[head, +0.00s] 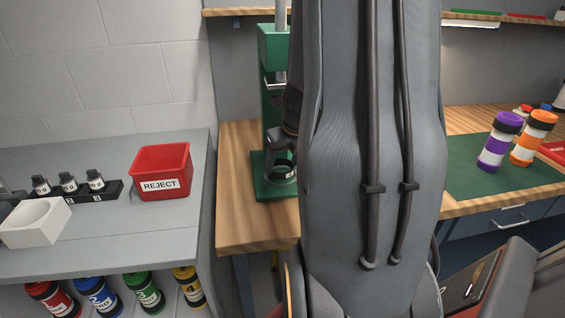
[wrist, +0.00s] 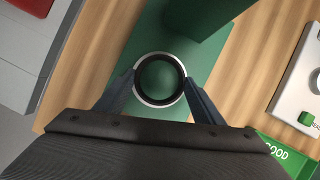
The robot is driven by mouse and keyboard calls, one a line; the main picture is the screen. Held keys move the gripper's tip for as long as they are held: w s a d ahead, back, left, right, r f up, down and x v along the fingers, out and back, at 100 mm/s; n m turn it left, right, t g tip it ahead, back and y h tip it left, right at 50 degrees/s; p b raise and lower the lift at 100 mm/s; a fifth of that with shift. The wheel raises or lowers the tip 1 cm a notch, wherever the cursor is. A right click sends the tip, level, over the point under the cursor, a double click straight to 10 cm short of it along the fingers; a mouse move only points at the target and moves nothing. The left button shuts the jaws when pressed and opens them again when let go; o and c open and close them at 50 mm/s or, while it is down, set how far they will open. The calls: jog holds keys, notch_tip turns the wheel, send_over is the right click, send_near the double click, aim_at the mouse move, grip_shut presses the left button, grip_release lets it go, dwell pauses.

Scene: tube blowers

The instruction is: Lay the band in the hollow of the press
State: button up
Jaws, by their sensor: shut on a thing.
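The press is green, with a column (head: 272,60) and a flat base (head: 268,193) on the wooden bench; in the wrist view its base (wrist: 140,45) lies below my gripper. My gripper (wrist: 160,80) is shut on the band (wrist: 160,102), a ring with a black inside and a pale rim, one finger on each side. Green shows through the ring's middle. In the head view the band (head: 283,170) is over the press base, partly covered by my gripper. I cannot tell whether it touches the hollow, whose edge is hidden behind the ring.
The press column (wrist: 195,15) rises close beside my gripper. A red REJECT bin (head: 161,172), a white block (head: 35,222) and a black rack (head: 75,193) stand on the left grey counter. Purple (head: 497,142) and orange (head: 533,138) tubes stand on a green mat at right.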

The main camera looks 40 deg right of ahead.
jog(key=shift+f+b, duration=0.65)
jog(key=shift+f, duration=0.15)
jog(key=o, duration=1.1)
jog(key=shift+o, duration=0.2)
jog(key=p+v, duration=0.1)
jog(key=v, duration=0.2)
jog(key=shift+s+r, duration=0.2)
jog(key=shift+s, duration=0.05)
jog(key=s, duration=0.3)
jog(key=s+a+b, duration=0.1)
jog(key=s, duration=0.2)
jog(key=s+a+b, duration=0.1)
jog(key=s, duration=0.1)
jog(key=shift+s+f, duration=0.2)
jog(key=shift+s, duration=0.2)
jog(key=shift+s+b, duration=0.1)
jog(key=shift+b, duration=1.05)
jog(key=b, duration=0.2)
jog(key=shift+s+a+b, duration=0.15)
jog(key=shift+s+b, duration=0.25)
jog(key=shift+s+a+b, duration=0.15)
jog(key=shift+s+b, duration=0.5)
jog(key=shift+b, duration=0.5)
